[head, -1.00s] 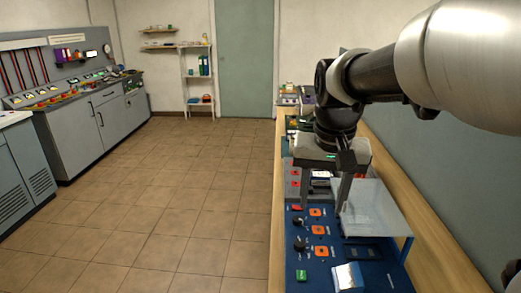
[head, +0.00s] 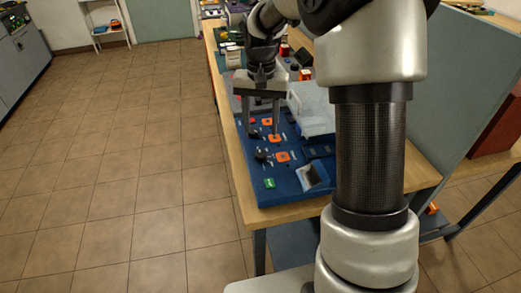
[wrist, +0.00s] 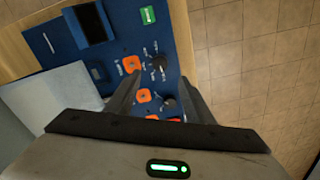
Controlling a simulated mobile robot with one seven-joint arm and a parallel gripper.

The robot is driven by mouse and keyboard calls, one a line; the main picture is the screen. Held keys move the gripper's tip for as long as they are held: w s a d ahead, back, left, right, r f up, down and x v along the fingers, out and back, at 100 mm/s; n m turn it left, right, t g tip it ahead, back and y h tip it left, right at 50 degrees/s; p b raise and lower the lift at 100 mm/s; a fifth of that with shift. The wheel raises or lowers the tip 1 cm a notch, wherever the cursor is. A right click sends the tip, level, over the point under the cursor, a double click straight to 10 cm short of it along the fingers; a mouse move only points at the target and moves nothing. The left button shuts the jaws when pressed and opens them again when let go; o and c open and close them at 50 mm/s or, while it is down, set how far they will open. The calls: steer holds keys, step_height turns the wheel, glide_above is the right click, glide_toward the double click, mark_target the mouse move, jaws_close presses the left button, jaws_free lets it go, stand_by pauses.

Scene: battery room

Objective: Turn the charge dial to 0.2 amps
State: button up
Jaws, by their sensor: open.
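The blue panel (head: 305,150) lies on the wooden bench and carries two black dials. The nearer dial (head: 260,155) is clear of my fingers and also shows in the wrist view (wrist: 158,64). The farther dial (wrist: 168,102) lies between my finger ends in the wrist view, nearer the right finger. In the head view that dial is largely hidden by a finger. My gripper (head: 262,132) points down over the panel, open and empty. I cannot tell whether the fingers touch the panel. Scale marks are too small to read, so which dial is for charge is unclear.
Orange sockets (head: 282,156) sit beside the dials. A green block (head: 269,183) and a dark-screened display (head: 313,175) are at the panel's near end. A clear grey cover (head: 312,110) stands on the right. Tiled floor (head: 130,150) to the left is free.

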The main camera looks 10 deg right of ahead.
mark_target(261, 153)
step_height(261, 153, down, 10)
steer(key=shift+b, duration=0.45)
steer(key=shift+c, duration=0.2)
steer(key=c, duration=1)
